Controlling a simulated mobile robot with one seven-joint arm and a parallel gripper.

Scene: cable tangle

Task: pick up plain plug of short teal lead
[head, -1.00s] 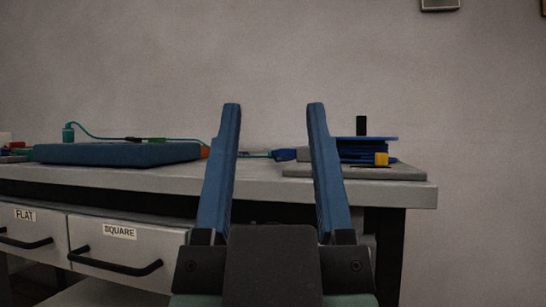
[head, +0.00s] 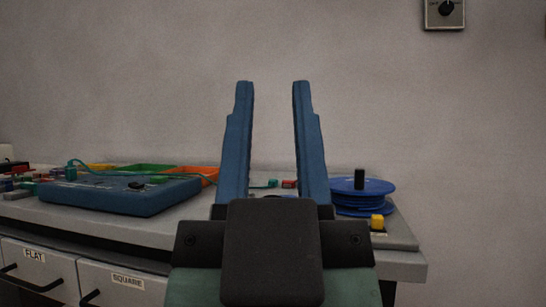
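A teal lead (head: 108,173) arches over the blue box (head: 128,200) on the left of the bench. A teal end piece (head: 71,172) stands at its left end, by the back of the box. A small teal piece (head: 264,184) lies on the bench further back, seen between my fingers; a red piece (head: 289,183) is beside it. I cannot tell which piece is the plain plug. My gripper (head: 272,86) is open and empty, fingers pointing up in the picture, in front of the bench. It hides part of the bench middle.
Several small connectors crowd the far left. Labelled drawers (head: 123,283) are below the bench top.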

